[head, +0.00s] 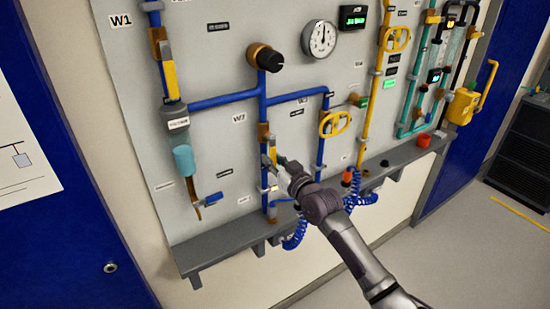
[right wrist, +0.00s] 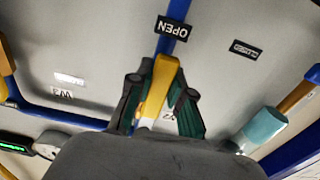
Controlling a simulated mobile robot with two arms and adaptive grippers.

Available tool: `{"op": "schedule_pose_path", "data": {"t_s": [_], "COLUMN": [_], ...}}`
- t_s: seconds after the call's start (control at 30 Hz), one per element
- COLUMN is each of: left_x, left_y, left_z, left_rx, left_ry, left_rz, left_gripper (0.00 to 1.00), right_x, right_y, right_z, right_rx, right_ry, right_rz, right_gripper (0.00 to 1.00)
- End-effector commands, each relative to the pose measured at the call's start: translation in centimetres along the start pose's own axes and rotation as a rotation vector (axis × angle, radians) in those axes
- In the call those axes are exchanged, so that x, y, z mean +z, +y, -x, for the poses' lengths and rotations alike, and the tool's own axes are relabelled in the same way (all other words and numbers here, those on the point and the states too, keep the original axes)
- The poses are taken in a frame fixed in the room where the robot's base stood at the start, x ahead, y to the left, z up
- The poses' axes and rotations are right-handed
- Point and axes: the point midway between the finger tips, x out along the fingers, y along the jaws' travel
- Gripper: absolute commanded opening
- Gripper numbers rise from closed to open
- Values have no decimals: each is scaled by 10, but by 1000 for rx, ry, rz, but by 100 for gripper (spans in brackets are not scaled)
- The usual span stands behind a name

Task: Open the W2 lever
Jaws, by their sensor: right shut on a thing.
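The W2 lever (head: 272,153) is a yellow handle hanging down from a brown valve body (head: 264,131) on a blue vertical pipe, right of the W2 label (head: 239,118). My right gripper (head: 279,163) is at the lever. In the right wrist view, which is upside down, the yellow lever (right wrist: 159,86) lies between the two dark green fingers of my right gripper (right wrist: 158,108), shut on it. The lever lies roughly along the pipe, its end by the OPEN plate (right wrist: 173,27). The CLOSED plate (right wrist: 245,49) is off to the side. My left gripper is not visible.
The W1 lever (head: 168,79) and a grey-and-blue cylinder (head: 184,160) are left of W2. A yellow round handle (head: 335,124) is close on the right. A grey ledge (head: 225,242) and blue coiled hoses (head: 296,232) lie below.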

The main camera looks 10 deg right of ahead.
Motion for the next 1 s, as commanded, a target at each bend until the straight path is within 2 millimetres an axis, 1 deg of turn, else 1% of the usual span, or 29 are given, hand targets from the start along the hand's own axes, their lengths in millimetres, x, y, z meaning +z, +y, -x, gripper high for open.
{"op": "schedule_pose_path", "data": {"t_s": [0.03,0.5,0.53,0.67,0.7,1.0], "left_x": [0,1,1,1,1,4], "left_y": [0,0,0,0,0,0], "left_z": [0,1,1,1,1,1], "left_rx": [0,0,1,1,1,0], "left_ry": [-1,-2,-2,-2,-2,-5], "left_rz": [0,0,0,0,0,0], "left_gripper": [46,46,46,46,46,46], "right_x": [2,3,3,2,2,1], "right_y": [-1,-2,-3,-2,-2,-1], "right_z": [0,0,0,0,0,2], "right_rx": [-1,-2,-2,-2,-2,0], "right_ry": [-5,-6,-6,-4,-4,-2], "right_rz": [-10,-25,-25,-23,-22,-19], "right_gripper": [0,0,22,44,46,46]}}
